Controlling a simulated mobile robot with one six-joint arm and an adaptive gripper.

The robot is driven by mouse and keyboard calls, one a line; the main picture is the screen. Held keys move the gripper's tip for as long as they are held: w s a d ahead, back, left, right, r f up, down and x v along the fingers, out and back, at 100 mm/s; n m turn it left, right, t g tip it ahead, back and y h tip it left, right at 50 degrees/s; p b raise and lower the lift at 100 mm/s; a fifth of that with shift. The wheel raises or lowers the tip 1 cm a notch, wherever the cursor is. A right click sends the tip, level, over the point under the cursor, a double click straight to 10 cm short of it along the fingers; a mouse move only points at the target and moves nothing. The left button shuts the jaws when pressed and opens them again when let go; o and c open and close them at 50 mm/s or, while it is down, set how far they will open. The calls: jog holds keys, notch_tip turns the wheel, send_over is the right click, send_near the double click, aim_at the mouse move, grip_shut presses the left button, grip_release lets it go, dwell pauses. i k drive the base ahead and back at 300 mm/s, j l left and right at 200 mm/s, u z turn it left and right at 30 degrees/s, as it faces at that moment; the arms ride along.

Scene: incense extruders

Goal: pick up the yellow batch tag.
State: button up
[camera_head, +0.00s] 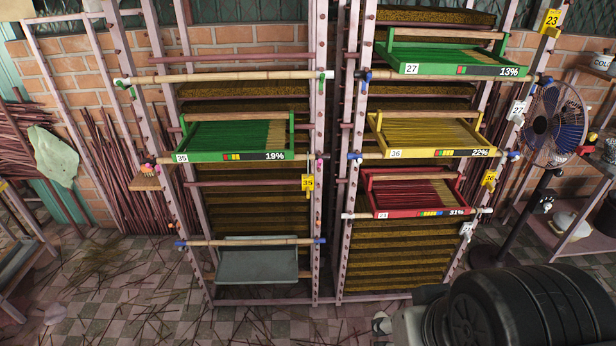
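Several batch tags hang on the pink rack posts, and three are yellow. One yellow tag marked 35 (308,183) hangs on the middle post, right of the green tray. A yellow tag marked 36 (489,179) hangs on the right post, near the yellow tray. A yellow tag marked 23 (550,21) hangs high at the upper right. A white tag marked 27 (517,110) hangs between the two on the right. A dark ribbed part of my arm fills the lower right corner. My gripper's fingers are not seen.
The racks hold a green tray 35 (207,156), a yellow tray 36 (397,153), a green tray 27 (425,69), a red tray (398,214) and a grey tray (257,280). A fan (555,122) stands right. Loose sticks litter the tiled floor (130,310).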

aim_at(307, 179)
jog(key=i+j+z, duration=0.25)
jog(key=j, duration=0.4)
jog(key=i+j+z, duration=0.1)
jog(key=i+j, duration=0.15)
jog(key=i+j+z, duration=0.15)
jog(key=j, duration=0.3)
jog(key=i+j+z, duration=0.1)
jog(key=j, duration=0.25)
